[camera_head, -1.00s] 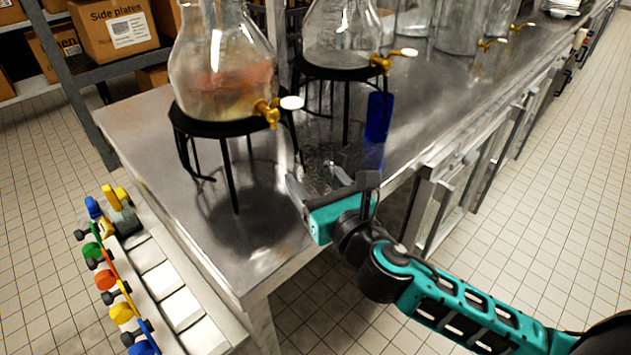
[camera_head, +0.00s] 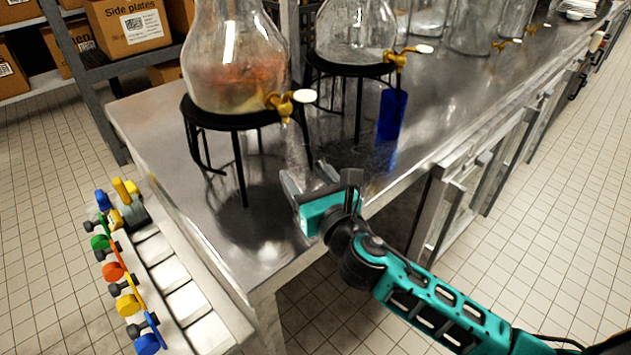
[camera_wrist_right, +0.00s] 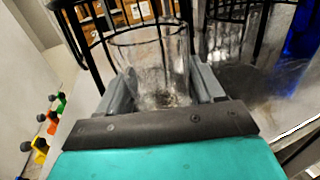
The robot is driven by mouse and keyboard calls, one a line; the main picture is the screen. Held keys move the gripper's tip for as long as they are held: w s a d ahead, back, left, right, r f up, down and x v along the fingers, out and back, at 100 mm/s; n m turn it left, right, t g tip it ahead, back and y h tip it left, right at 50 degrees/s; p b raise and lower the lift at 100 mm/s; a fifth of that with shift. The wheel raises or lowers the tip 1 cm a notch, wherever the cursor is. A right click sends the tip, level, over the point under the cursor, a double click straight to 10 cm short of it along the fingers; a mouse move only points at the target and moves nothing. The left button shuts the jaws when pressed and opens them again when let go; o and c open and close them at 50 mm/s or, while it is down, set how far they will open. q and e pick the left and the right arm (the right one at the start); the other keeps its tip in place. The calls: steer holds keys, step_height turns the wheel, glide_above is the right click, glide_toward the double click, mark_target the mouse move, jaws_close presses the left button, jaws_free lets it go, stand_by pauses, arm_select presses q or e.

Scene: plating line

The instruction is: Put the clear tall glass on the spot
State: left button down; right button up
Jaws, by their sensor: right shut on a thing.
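The clear tall glass (camera_wrist_right: 155,62) shows best in the right wrist view, upright between the two fingers of my right gripper (camera_wrist_right: 158,95), which is shut on it. In the head view the glass (camera_head: 297,155) is faint, by the first dispenser's stand. My right gripper (camera_head: 315,190) is over the front part of the metal counter (camera_head: 230,235). I cannot tell whether the glass base touches the counter. No spot marking can be made out clearly. My left gripper is not in view.
A glass dispenser (camera_head: 235,65) with a brass tap (camera_head: 285,103) stands on a black wire stand (camera_head: 240,160) close behind the glass. A second dispenser (camera_head: 355,35) and a blue glass (camera_head: 392,114) are to the right.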

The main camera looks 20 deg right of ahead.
steer(key=shift+w+a+f+b, duration=0.1)
steer(key=shift+w+a+b, duration=0.2)
steer(key=shift+w, duration=0.55)
steer(key=shift+w+a+b, duration=0.15)
steer(key=shift+w+a, duration=0.15)
steer(key=shift+w, duration=0.5)
steer(key=shift+w+a+f+b, duration=0.1)
steer(key=shift+w+a+b, duration=0.2)
steer(key=shift+w, duration=0.55)
steer(key=shift+f, duration=0.35)
steer(key=o, duration=1.4)
steer(key=shift+c, duration=0.2)
steer(key=shift+f, duration=0.1)
steer(key=shift+s, duration=0.35)
steer(key=s, duration=1.2)
steer(key=shift+d+b, duration=0.3)
steer(key=shift+d, duration=0.05)
